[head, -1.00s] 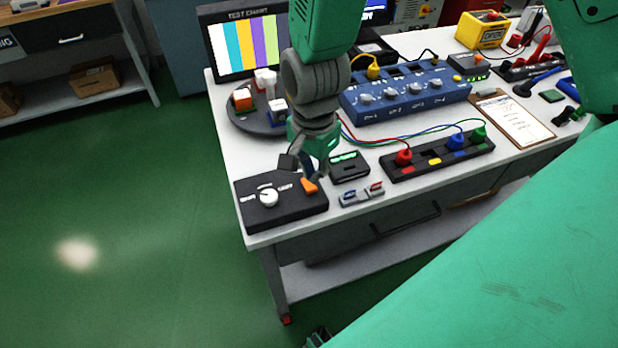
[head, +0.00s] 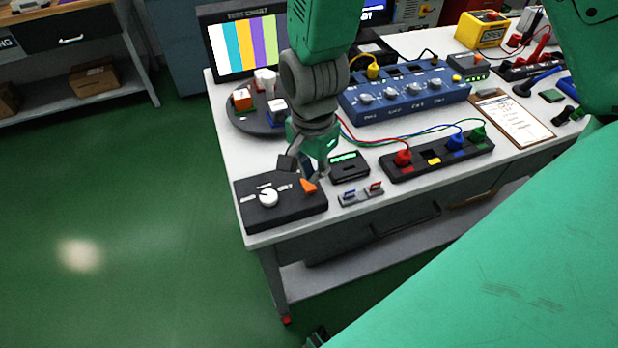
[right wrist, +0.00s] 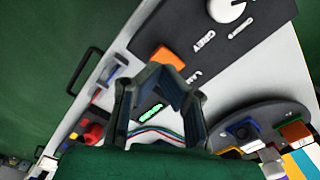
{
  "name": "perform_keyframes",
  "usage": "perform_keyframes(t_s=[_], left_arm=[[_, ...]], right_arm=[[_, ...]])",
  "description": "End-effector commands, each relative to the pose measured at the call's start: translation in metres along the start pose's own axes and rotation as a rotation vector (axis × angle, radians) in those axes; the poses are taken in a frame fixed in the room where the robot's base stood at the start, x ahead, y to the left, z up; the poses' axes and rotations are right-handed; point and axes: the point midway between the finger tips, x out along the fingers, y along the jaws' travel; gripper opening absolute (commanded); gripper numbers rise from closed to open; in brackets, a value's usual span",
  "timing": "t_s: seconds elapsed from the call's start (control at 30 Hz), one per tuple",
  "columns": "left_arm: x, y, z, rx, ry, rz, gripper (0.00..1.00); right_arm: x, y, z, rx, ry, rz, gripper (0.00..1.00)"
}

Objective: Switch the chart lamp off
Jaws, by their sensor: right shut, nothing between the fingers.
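The test chart (head: 248,45) stands at the back left of the bench and shows bright colour bars. A black control box (head: 255,215) at the bench's front left corner carries a white knob (head: 268,198) and an orange rocker switch (head: 309,186). The switch also shows in the right wrist view (right wrist: 167,58), beside partly hidden lettering. My right gripper (head: 306,174) is shut and empty, with its fingertips at the orange switch. I cannot tell whether they touch it. In the right wrist view the fingers (right wrist: 168,76) partly cover the switch.
A small black box with a green display (head: 350,166) and a grey clip piece (head: 360,195) lie just right of the switch. A round stand with cubes (head: 245,120) is behind the control box. A black strip with coloured plugs (head: 437,160) lies further right.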

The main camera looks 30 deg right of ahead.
Motion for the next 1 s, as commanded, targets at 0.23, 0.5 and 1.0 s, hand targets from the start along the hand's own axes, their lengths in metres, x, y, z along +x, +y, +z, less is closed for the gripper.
perform_keyframes(t_s=[0.23,0.5,1.0], left_arm=[[0.0,-0.0001,0.0001,0.0,0.0,0.0,0.48],[0.001,-0.0001,0.0001,0.0,0.0,0.0,0.48],[0.0047,0.0,0.0003,0.0,0.0,0.0,0.48]], right_arm=[[-0.0002,-0.0002,0.0002,0.0,0.0,0.0,0.0],[0.0017,-0.0002,0.0001,0.0,0.0,0.0,0.0],[0.0092,-0.0004,0.0,0.0,0.0,-0.001,0.0]])
